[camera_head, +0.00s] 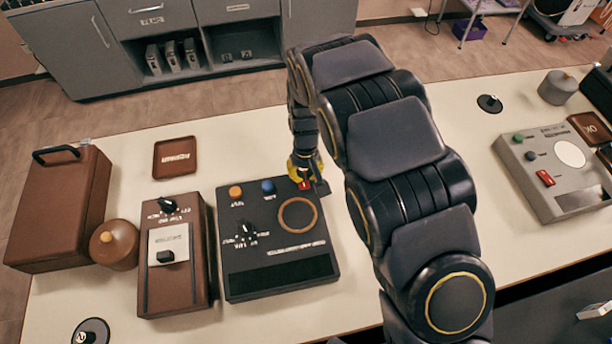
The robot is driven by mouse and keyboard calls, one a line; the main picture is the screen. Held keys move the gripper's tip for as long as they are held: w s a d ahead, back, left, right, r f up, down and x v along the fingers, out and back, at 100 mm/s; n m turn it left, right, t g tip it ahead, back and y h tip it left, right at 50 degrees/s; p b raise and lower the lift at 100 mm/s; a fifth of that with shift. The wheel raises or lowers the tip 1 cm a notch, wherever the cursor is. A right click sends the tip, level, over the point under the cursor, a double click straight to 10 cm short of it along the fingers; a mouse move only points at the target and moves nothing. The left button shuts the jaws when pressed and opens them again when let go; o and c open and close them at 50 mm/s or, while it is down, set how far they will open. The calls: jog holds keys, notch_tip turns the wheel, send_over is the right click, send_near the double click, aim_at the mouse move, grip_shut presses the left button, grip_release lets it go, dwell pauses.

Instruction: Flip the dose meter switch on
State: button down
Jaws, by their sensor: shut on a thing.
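A black box (278,260) stands on the table left of my arm. It has an orange button (236,192), a blue button (268,187), a knob (245,232), a tan ring (297,215) and a dark strip along its front. A small red switch (306,185) sits at its far right corner. My gripper (304,174), with yellow on its fingers, points down at that corner and is shut on the red switch. The fingertips are small and partly hidden, and the switch's position cannot be told. The labels are too small to read, so which device is the dose meter is unclear.
A brown box with a knob (180,285) stands close on the left, beside a brown case (62,210) and a round brown pot (114,246). A brown tray (175,158) lies behind. A grey device (545,190) with a red switch is at right.

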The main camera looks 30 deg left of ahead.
aim_at(305, 174)
jog(key=shift+w+a, duration=0.1)
notch_tip(305, 174, up, 14)
jog(key=w+a, duration=0.1)
jog(key=shift+w+a, duration=0.25)
dwell(0.4)
jog(key=shift+s+d+r+g+h, duration=0.25)
jog(key=shift+s+d+g+h, duration=0.2)
jog(key=shift+d+g+h, duration=0.2)
jog(key=shift+a, duration=0.1)
jog(key=f, duration=0.4)
jog(key=s+d+f, duration=0.1)
jog(key=f, duration=0.7)
jog(key=shift+s+d+f, duration=0.15)
jog(key=shift+f, duration=0.8)
